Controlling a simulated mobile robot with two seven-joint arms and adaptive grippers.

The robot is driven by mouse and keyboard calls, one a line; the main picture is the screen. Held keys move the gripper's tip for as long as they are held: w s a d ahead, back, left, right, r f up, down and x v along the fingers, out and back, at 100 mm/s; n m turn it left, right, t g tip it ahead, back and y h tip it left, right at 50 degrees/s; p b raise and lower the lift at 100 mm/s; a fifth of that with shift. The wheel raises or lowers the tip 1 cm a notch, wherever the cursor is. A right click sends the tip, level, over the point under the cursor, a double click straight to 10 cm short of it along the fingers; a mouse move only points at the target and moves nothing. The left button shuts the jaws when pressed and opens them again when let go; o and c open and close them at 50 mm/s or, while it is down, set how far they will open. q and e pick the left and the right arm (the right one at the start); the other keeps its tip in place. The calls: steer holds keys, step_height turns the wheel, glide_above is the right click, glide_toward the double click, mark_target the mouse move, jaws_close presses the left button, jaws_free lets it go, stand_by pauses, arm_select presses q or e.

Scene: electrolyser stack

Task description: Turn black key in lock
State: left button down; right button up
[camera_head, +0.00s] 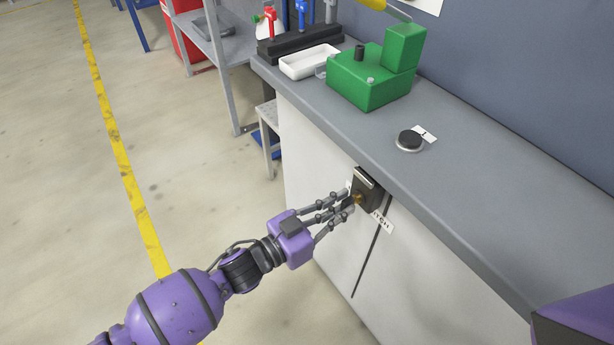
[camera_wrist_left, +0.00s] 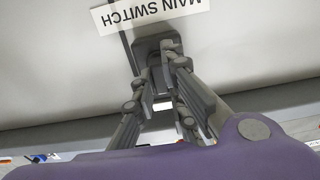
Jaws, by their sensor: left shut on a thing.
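My left gripper (camera_head: 350,205) reaches in from the left to the lock (camera_head: 366,190), a dark box with a brass part on the white cabinet front, just below the counter edge. The fingers are shut on the key at the lock; the key itself is mostly hidden between the fingertips. In the left wrist view the gripper (camera_wrist_left: 160,75) meets the dark lock plate (camera_wrist_left: 148,46), and a "MAIN SWITCH" label (camera_wrist_left: 150,12) shows upside down beside it. My right gripper is not in view; only a purple piece of mine shows at the lower right of the head view.
The grey counter (camera_head: 470,190) carries a green machine (camera_head: 375,75), a round black knob (camera_head: 410,140), a white tray (camera_head: 310,62) and a dark rack (camera_head: 300,42). A grey shelf (camera_head: 235,50) stands behind. The floor left of the cabinet is open.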

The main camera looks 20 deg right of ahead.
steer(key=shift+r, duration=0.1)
arm_select(q)
steer(key=shift+r+n+p, duration=0.15)
steer(key=shift+n+p, duration=0.45)
steer(key=shift+n, duration=1.1)
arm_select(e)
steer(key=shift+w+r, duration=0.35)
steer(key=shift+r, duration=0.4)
